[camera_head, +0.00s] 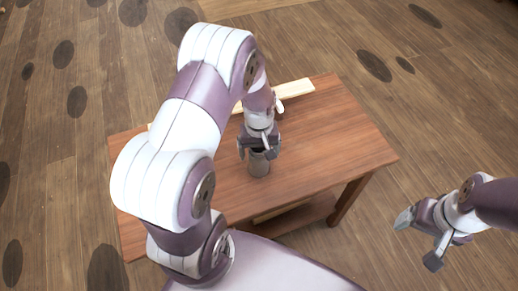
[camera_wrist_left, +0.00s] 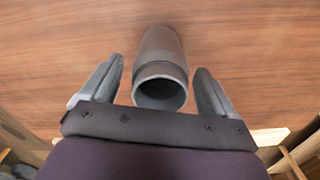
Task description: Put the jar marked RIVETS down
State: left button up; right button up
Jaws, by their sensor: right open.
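A grey, open-topped jar (camera_head: 259,166) is on the wooden table (camera_head: 335,130), below my left gripper (camera_head: 258,150). In the left wrist view the jar (camera_wrist_left: 161,70) shows its open mouth toward the camera. No RIVETS marking is legible on it. The fingers of my left gripper (camera_wrist_left: 160,80) stand apart on either side of the jar, with a gap on each side. The jar's contact with the table is hard to make out. My right gripper (camera_head: 418,240) is open and empty, off to the right of the table.
A pale wooden plank (camera_head: 294,91) lies along the table's far edge, partly hidden by my left arm. The right part of the tabletop is clear. A lower shelf (camera_head: 300,215) shows under the table. The plank floor (camera_head: 430,100) around has dark oval patches.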

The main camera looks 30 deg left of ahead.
pick_arm(q)
notch_tip(320, 180, up, 12)
jog(key=s+d+r+m+t+p, duration=0.1)
jog(key=s+d+r+m, duration=0.1)
jog(key=s+d+m, duration=0.3)
jog(key=shift+s+d+m, duration=0.15)
jog(key=shift+s+m, duration=0.85)
jog(key=shift+s, duration=1)
jog(key=shift+r, duration=0.1)
